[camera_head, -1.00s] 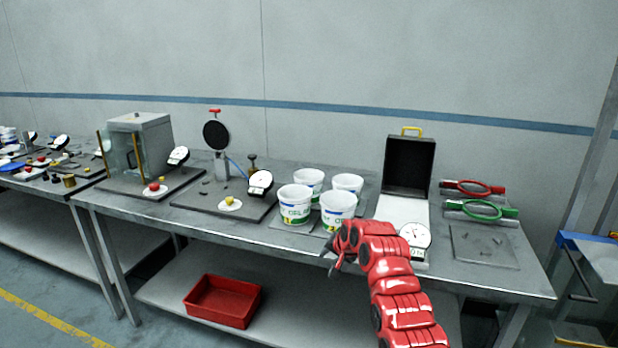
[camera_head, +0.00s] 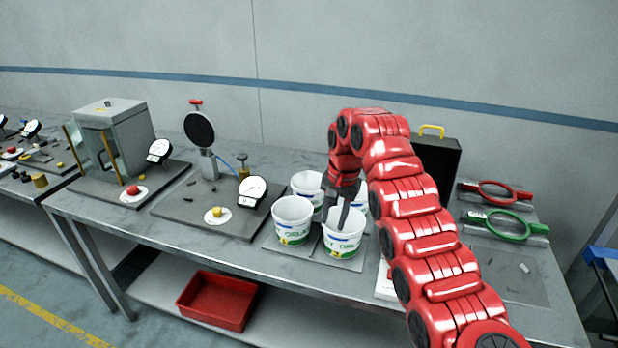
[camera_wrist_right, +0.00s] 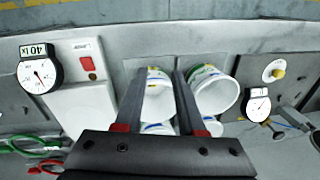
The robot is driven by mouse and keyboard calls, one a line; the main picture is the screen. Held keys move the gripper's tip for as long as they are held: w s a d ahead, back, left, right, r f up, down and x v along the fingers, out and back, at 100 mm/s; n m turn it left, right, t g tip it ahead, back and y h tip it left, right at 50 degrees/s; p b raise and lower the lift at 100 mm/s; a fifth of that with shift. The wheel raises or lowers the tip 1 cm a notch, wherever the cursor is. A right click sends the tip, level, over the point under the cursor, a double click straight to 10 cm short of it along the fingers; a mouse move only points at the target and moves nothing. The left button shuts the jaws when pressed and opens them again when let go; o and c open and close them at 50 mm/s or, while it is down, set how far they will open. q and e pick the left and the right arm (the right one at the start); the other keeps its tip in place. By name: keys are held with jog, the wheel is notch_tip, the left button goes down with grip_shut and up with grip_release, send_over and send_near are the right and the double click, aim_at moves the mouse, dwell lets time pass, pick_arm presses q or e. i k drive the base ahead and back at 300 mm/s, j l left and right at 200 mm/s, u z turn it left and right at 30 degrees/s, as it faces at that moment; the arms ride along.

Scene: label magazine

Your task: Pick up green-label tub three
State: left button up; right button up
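Several white tubs with green and blue labels stand in a cluster on the bench. They are a front-left tub (camera_head: 293,222), a front-right tub (camera_head: 343,240), a back-left tub (camera_head: 307,188) and a back-right tub (camera_head: 362,198), the last mostly hidden by my right gripper. I cannot tell which is number three. My right gripper (camera_head: 344,212) points down at the front-right tub's mouth. In the right wrist view its fingers (camera_wrist_right: 159,75) are apart, with the front-right tub (camera_wrist_right: 157,92) showing between them. I cannot tell how deep they reach. My left gripper is not in view.
A black case (camera_head: 438,160) stands behind my right arm. Red (camera_head: 495,192) and green (camera_head: 505,222) ring tools lie at the right. A dial gauge (camera_head: 253,192) stands left of the tubs. A red bin (camera_head: 217,302) sits on the lower shelf.

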aim_at(306, 184)
jog(key=i, duration=1)
